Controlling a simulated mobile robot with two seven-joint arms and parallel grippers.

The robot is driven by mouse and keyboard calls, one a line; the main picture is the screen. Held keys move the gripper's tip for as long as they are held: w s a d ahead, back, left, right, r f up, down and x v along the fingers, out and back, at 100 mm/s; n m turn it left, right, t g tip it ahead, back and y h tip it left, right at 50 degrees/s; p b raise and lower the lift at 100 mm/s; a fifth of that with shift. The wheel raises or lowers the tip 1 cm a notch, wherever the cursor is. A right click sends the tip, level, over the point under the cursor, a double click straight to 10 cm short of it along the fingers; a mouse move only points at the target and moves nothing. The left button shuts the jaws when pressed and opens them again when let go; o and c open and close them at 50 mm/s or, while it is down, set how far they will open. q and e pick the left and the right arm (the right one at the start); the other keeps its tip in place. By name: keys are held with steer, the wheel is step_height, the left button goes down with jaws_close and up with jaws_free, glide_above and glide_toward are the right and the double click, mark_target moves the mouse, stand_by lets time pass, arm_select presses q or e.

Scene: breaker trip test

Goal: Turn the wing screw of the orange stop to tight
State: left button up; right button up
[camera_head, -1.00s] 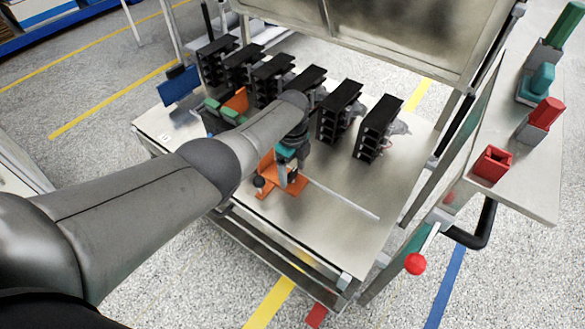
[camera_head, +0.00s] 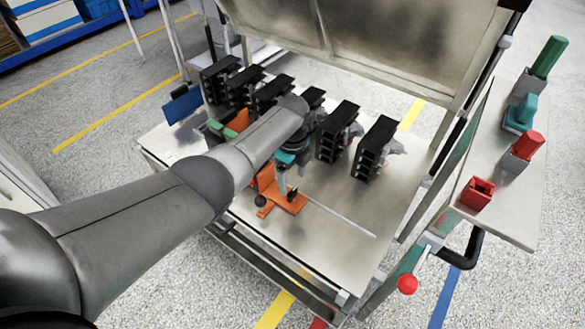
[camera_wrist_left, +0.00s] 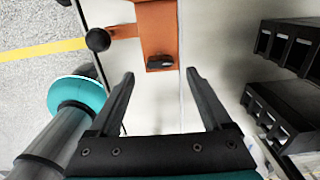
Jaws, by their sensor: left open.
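The orange stop (camera_head: 287,199) sits on the pale tabletop near its front edge. It carries a black ball knob (camera_head: 260,201) on its left side. In the left wrist view the orange stop (camera_wrist_left: 158,28) is ahead of the fingers, and its black wing screw (camera_wrist_left: 160,62) lies on its near end. My left gripper (camera_wrist_left: 160,76) is open and empty. Its fingertips lie either side of the wing screw in the picture, apart from it; the depth gap is hard to judge. In the head view my left forearm hides part of the table behind the stop. My right gripper is not in view.
Several black breakers (camera_head: 375,148) stand in a row behind the stop. A thin pale rail (camera_head: 342,217) runs right from the stop. A side shelf at right holds a red socket (camera_head: 477,193) and coloured handles. The front right tabletop is clear.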

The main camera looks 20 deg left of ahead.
arm_select(q)
steer(key=shift+r+p, duration=0.35)
steer(key=shift+r, duration=0.6)
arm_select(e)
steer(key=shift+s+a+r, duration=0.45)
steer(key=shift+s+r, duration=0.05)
